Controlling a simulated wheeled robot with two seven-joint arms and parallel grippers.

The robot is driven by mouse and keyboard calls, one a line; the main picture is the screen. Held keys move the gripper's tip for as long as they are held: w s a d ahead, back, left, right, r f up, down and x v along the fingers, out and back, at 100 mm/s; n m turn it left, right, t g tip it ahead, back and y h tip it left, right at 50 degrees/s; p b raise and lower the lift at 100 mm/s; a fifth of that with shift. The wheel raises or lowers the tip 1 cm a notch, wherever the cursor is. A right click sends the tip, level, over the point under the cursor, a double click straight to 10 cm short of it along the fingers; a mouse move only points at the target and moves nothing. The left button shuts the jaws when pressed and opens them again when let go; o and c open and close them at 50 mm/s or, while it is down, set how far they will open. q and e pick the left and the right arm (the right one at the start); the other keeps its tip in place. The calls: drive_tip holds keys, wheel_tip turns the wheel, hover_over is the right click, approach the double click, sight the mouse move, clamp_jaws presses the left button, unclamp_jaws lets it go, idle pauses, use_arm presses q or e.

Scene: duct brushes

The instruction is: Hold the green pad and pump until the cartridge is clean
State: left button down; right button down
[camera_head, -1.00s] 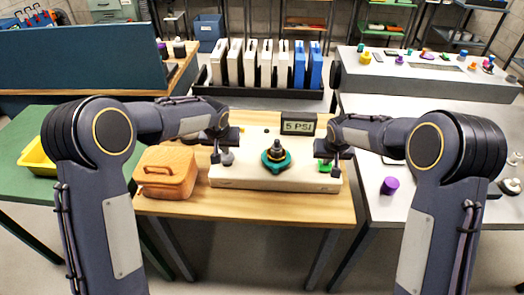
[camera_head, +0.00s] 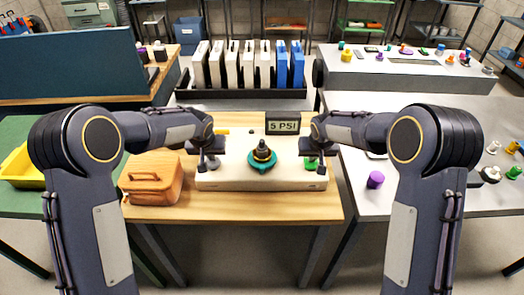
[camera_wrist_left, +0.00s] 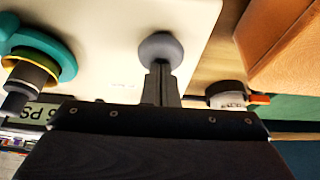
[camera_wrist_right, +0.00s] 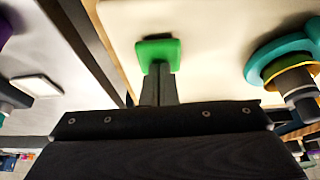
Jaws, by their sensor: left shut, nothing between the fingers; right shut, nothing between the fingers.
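A cream base (camera_head: 225,180) on the wooden bench carries a teal ring with a dark cartridge (camera_head: 262,152) standing upright in its middle. A square green pad (camera_head: 309,166) is on the base's right part; it also shows in the right wrist view (camera_wrist_right: 158,48). A round grey knob (camera_wrist_left: 158,46) is on the left part. My right gripper (camera_head: 313,157) is shut and empty, its tips at the pad. My left gripper (camera_head: 207,160) is shut and empty, its tips at the knob. I cannot tell whether either presses. The display (camera_head: 286,123) reads 5 PSI.
A black rack (camera_head: 250,94) of white and blue upright panels stands behind. A purple cylinder (camera_head: 375,180) is on the grey table at right. The bench's front strip is clear.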

use_arm(q)
drive_tip(key=shift+r, duration=1.05)
drive_tip(key=shift+f, duration=0.1)
drive_tip(key=shift+f, duration=1.05)
drive_tip(key=shift+r, duration=1.15)
